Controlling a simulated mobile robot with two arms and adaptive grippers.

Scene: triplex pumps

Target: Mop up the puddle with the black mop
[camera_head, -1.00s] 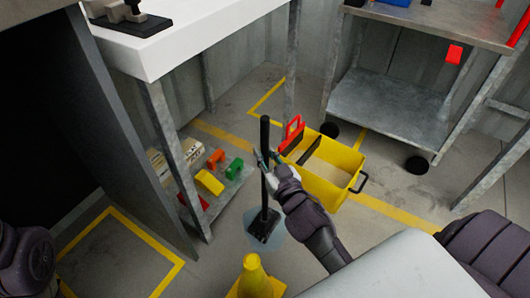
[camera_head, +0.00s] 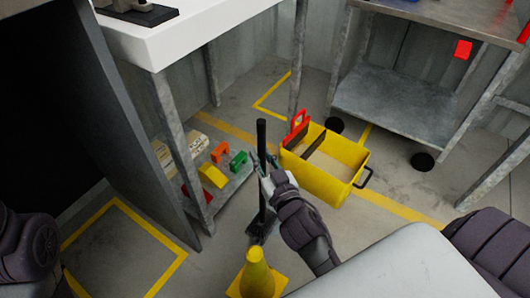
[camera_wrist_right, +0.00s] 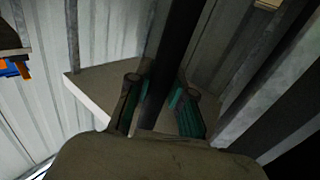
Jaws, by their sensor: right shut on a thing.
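The black mop stands nearly upright, with its handle (camera_head: 261,138) in the middle of the head view and its dark head (camera_head: 262,230) low on the floor, just behind the yellow cone. My right gripper (camera_head: 266,178) is shut on the handle about midway up. In the right wrist view the dark handle (camera_wrist_right: 178,45) runs between the two fingers of my right gripper (camera_wrist_right: 160,98). No bluish puddle shows on the floor around the mop head now; the cone and my arm cover part of that floor. My left gripper is not in view.
A yellow cone (camera_head: 257,276) stands in front of the mop head. A yellow bucket (camera_head: 335,185) is behind to the right. A wheeled metal cart (camera_head: 395,108) is at back right.

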